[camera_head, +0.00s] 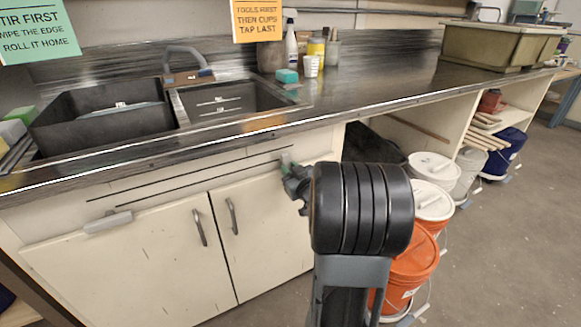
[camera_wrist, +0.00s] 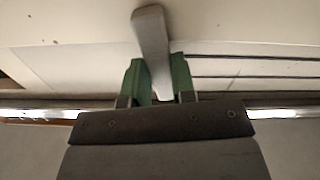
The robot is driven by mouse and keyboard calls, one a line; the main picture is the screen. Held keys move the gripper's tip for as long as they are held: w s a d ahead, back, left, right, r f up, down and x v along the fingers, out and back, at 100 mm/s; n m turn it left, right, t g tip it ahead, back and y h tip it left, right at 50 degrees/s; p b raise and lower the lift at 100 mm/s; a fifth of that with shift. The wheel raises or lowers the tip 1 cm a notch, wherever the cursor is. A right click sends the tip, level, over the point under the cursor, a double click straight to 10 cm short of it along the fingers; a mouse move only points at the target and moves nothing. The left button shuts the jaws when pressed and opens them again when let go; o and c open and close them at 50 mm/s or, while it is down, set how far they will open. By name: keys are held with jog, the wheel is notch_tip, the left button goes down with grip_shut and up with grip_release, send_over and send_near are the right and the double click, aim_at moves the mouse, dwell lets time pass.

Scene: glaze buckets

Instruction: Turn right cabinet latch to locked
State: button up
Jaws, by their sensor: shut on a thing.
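The right cabinet latch (camera_wrist: 150,35) is a plain grey bar on the cream cabinet front. In the wrist view it runs nearly upright, leaning slightly, and its lower part is between the green fingers of my gripper (camera_wrist: 158,82). The fingers are shut on it. In the head view only a small part of this latch (camera_head: 285,157) shows above my gripper (camera_head: 290,170), at the upper right of the cabinet; my wrist hides the area beside it. The left cabinet latch (camera_head: 108,222) is a grey bar lying nearly level at the upper left.
Two grey door handles (camera_head: 199,227) stand below, near the middle seam. The dark countertop (camera_head: 385,80) overhangs the cabinet just above my gripper. An orange bucket (camera_head: 412,262) and several other buckets stand at the right, close behind my arm. Open floor lies farther right.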

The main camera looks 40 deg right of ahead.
jog(key=shift+m+p, duration=0.45)
jog(key=shift+m, duration=0.55)
jog(key=shift+f, duration=0.1)
jog(key=o, duration=0.9)
jog(key=shift+s+a+b, duration=0.3)
jog(key=shift+s+b, duration=1)
jog(key=shift+s, duration=1)
jog(key=shift+s+a+b, duration=0.35)
jog(key=shift+s+b, duration=0.95)
jog(key=shift+s, duration=0.95)
jog(key=shift+s+a+b, duration=0.3)
jog(key=shift+s+b, duration=1)
jog(key=shift+s, duration=1)
